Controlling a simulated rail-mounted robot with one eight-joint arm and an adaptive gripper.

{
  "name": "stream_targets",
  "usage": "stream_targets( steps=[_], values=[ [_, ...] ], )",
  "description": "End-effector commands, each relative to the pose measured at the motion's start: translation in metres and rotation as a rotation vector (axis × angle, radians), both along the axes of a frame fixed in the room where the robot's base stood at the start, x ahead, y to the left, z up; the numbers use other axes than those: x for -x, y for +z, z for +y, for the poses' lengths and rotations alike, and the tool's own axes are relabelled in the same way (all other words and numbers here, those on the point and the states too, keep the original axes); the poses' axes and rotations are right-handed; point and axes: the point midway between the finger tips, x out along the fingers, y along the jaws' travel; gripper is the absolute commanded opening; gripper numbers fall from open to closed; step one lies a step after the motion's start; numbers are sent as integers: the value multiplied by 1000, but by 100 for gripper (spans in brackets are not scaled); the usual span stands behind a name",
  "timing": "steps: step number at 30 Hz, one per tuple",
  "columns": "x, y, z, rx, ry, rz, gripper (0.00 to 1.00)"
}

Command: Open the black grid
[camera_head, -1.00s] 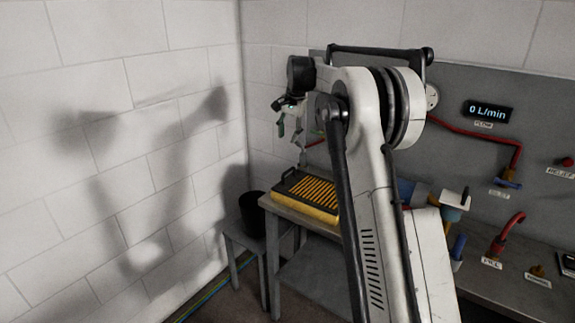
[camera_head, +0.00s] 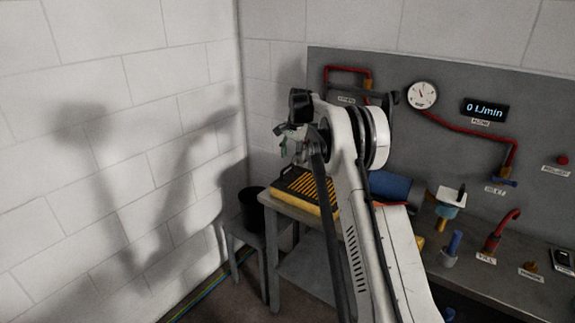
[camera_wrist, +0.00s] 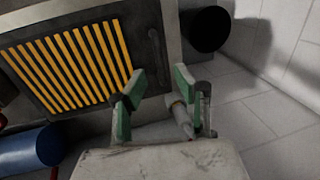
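The black grid (camera_wrist: 105,28) is a dark slatted frame over a yellow box; yellow shows between its slats in the wrist view. In the head view the grid (camera_head: 303,187) lies flat on top of the yellow box (camera_head: 290,197) at the left end of the bench, partly hidden by my arm. A dark handle-like bar (camera_wrist: 155,48) runs along the grid's edge nearest my gripper. In the head view my gripper (camera_head: 284,150) is small and partly hidden.
A black bucket (camera_head: 251,205) stands on a low stool left of the bench. A blue cylinder (camera_head: 391,187) lies right of the box. Red pipes, a gauge (camera_head: 422,95) and a display reading 0 L/min (camera_head: 486,109) are on the grey back panel. The white wall is close on the left.

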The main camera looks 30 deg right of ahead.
Motion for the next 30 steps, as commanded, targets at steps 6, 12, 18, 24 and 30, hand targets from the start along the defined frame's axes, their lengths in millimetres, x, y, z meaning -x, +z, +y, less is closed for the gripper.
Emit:
stream_targets(
  steps=[6,12,18,24,30],
  values=[
    [-6,-33,3,0,0,0,30],
    [-8,-47,4,0,0,0,30],
    [-9,-49,4,0,0,0,30],
    [-8,-49,4,0,0,0,19],
    [-8,-49,4,0,0,0,0]
  ],
)
